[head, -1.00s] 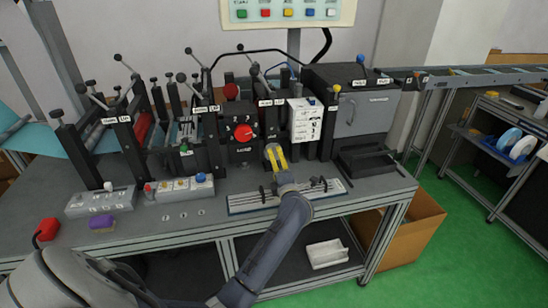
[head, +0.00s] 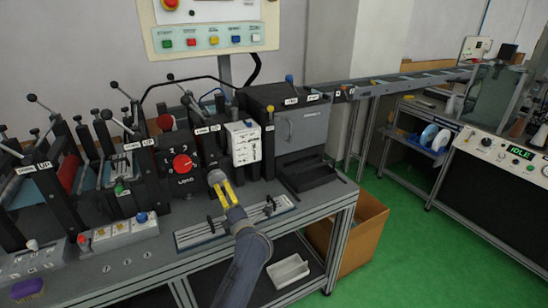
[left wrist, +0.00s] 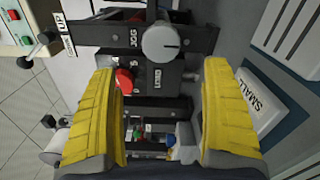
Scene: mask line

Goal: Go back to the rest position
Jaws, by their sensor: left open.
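My left gripper (head: 226,192) has yellow fingers and reaches over the front of the machine bench (head: 120,262) from below. My right gripper is in neither view.
A white box with labels (head: 242,143) and a grey cabinet (head: 300,125) stand to the right of the gripper. A white bin (head: 288,271) sits on the lower shelf, with a cardboard box (head: 362,235) beside it. Green floor (head: 410,250) is clear at right.

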